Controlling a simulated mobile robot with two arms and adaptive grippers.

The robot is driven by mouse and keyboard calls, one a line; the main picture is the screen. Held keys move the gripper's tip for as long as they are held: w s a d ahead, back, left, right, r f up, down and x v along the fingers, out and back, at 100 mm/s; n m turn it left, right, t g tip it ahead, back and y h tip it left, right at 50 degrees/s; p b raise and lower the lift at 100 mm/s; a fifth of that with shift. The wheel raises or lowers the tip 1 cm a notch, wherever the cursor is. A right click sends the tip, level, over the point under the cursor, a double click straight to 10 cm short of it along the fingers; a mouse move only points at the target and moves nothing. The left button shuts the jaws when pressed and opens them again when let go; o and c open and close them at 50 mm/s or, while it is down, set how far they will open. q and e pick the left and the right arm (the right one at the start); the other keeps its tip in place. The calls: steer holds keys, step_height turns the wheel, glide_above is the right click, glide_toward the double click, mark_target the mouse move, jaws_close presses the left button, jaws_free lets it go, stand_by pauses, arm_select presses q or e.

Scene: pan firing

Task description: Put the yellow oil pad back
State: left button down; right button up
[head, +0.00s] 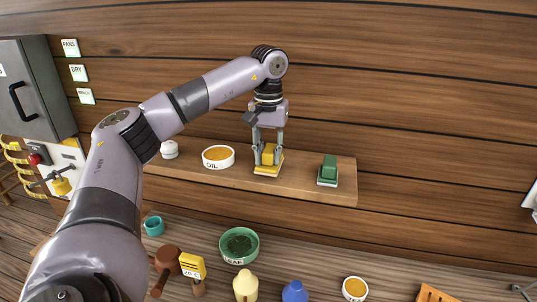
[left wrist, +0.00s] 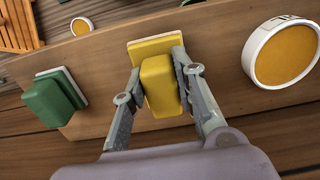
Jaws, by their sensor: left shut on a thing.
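The yellow oil pad (head: 268,160) is a yellow block on a flat yellow base with a pale underside. It is at the wall shelf (head: 222,182), between the white oil dish (head: 218,164) and a green pad (head: 328,168). My left gripper (head: 267,157) points down and is shut on the yellow block. In the left wrist view the fingers lie on both sides of the yellow pad (left wrist: 160,85). The pad is at the shelf top; I cannot tell whether its base touches the wood. My right gripper is not in view.
A small white pot (head: 169,149) stands at the shelf's left. Below are a green bowl (head: 239,246), a teal cup (head: 153,226), a yellow tag (head: 191,267), and yellow and blue objects. A grey cabinet (head: 32,88) is at left. The shelf between yellow and green pads is clear.

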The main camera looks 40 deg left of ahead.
mark_target(270, 150)
arm_select(q)
steer(key=shift+w+f, duration=0.15)
steer(key=shift+f, duration=0.5)
steer(key=c, duration=1.3)
jaws_free()
steer(key=shift+f, duration=0.1)
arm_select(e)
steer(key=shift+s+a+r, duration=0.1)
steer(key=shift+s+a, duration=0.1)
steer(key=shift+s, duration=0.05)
arm_select(q)
step_height(270, 150, up, 5)
steer(key=shift+b, duration=0.8)
step_height(270, 150, up, 7)
steer(key=p, duration=0.2)
steer(key=shift+r, duration=0.2)
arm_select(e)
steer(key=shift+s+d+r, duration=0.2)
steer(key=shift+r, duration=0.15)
